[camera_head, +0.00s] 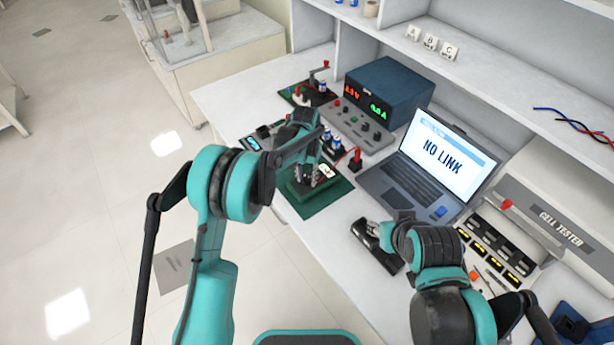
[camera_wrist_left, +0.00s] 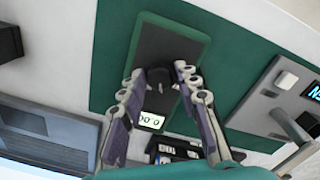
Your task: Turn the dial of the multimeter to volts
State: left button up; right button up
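The multimeter (camera_wrist_left: 150,50) has a dark face with a green border and lies on a dark green mat (camera_wrist_left: 108,70). Its small lit display (camera_wrist_left: 151,120) reads zeros, partly readable. The dark dial (camera_wrist_left: 160,97) lies between the fingers of my left gripper (camera_wrist_left: 160,73), which is open around it; contact cannot be told. In the head view the left gripper (camera_head: 314,178) hangs over the multimeter (camera_head: 296,187) and hides its dial. The dial's pointed-to mark is not readable. My right gripper (camera_head: 374,236) is low over the bench's front edge; its fingers are unclear.
A laptop (camera_head: 405,180) showing "NO LINK" stands right of the mat. Behind are a blue power supply (camera_head: 388,88), a grey knob panel (camera_head: 350,122) and a red-tipped post (camera_head: 356,158). A cell tester (camera_head: 555,222) is at the right. Shelves rise behind the bench.

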aim_at(306, 178)
pick_arm(q)
jog(key=shift+o, duration=0.3)
notch_tip(306, 178, up, 12)
dwell(0.4)
jog(key=shift+a, duration=0.2)
